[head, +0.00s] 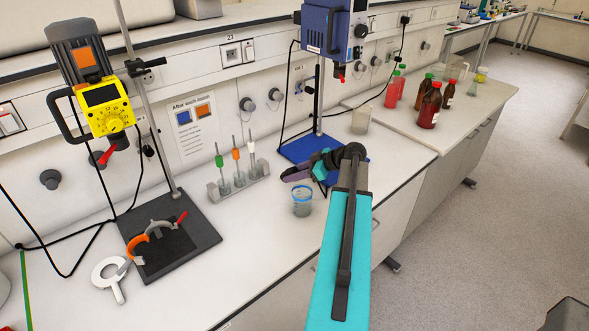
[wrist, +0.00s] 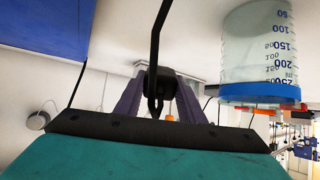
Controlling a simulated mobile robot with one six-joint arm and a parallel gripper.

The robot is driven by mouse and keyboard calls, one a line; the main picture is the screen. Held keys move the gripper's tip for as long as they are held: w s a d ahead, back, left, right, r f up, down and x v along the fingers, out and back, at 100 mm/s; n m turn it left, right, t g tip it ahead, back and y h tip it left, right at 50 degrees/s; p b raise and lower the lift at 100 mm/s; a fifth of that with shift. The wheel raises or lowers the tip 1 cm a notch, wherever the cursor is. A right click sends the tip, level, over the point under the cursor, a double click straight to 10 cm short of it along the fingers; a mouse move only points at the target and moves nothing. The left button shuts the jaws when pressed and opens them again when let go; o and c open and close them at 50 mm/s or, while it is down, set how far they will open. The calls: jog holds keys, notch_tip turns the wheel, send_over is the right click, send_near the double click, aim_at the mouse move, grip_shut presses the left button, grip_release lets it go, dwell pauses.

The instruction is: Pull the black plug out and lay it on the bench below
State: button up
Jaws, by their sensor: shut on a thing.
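My gripper (head: 298,172) reaches low over the white bench (head: 262,215), just in front of the blue stand base. In the wrist view its two purple-grey fingers (wrist: 158,92) are shut on the black plug (wrist: 159,78), from which a black cable (wrist: 157,38) runs. The plug is clear of any wall socket. In the head view my arm and fingers mostly hide it. I cannot tell whether it touches the bench.
A blue-rimmed beaker (head: 301,203) stands close in front of my gripper; it also shows in the wrist view (wrist: 260,55). The blue stirrer (head: 326,30) rises behind. A rack of coloured-top tools (head: 238,184) stands left. Bench left of the beaker is clear.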

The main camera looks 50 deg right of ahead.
jog(key=shift+f, duration=1)
jog(key=o, duration=1.3)
jog(key=shift+o, duration=0.2)
jog(key=shift+s, duration=0.1)
jog(key=b+v, duration=0.5)
jog(key=v, duration=0.8)
jog(key=shift+s+r, duration=0.2)
jog(key=shift+s, duration=0.05)
jog(key=shift+d, duration=0.15)
